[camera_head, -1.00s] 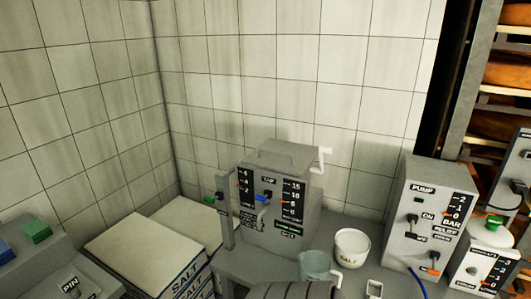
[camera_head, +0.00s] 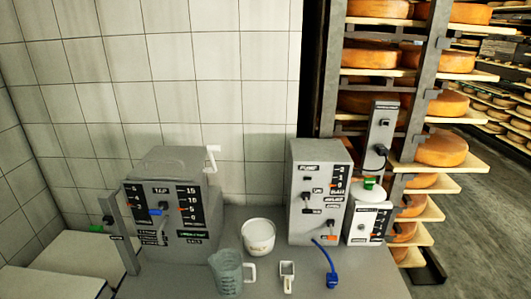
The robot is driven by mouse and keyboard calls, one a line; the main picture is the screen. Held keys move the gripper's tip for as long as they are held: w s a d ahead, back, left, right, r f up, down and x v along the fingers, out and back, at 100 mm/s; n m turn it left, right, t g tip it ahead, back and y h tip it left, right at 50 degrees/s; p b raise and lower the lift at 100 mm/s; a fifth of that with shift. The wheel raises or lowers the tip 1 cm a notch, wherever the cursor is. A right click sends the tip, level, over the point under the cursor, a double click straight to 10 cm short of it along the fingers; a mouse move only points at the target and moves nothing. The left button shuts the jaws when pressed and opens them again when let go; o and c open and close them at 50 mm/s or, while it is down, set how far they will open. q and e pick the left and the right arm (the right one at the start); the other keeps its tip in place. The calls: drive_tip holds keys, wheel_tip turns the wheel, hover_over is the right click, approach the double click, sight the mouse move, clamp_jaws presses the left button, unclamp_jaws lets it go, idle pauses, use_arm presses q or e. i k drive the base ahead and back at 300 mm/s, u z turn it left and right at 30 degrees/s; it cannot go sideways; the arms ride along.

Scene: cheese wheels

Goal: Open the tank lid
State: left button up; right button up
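The tank (camera_head: 177,222) is a grey box on the table at the left of the middle, with gauge scales, a blue tap and labels on its front. A white crank-shaped piece (camera_head: 212,160) stands at the tank's right top edge. Neither of my grippers is in view.
A white salt tub (camera_head: 258,237), a grey-green jug (camera_head: 228,272) and a small white scoop (camera_head: 287,276) stand in front. The pump box (camera_head: 318,195) with a blue hose (camera_head: 329,264) is to the right. Cheese shelves (camera_head: 425,70) stand behind it. Pale blocks (camera_head: 50,284) lie at lower left.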

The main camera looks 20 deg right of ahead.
sight(172, 156)
drive_tip(key=z, duration=0.8)
drive_tip(key=i, duration=0.4)
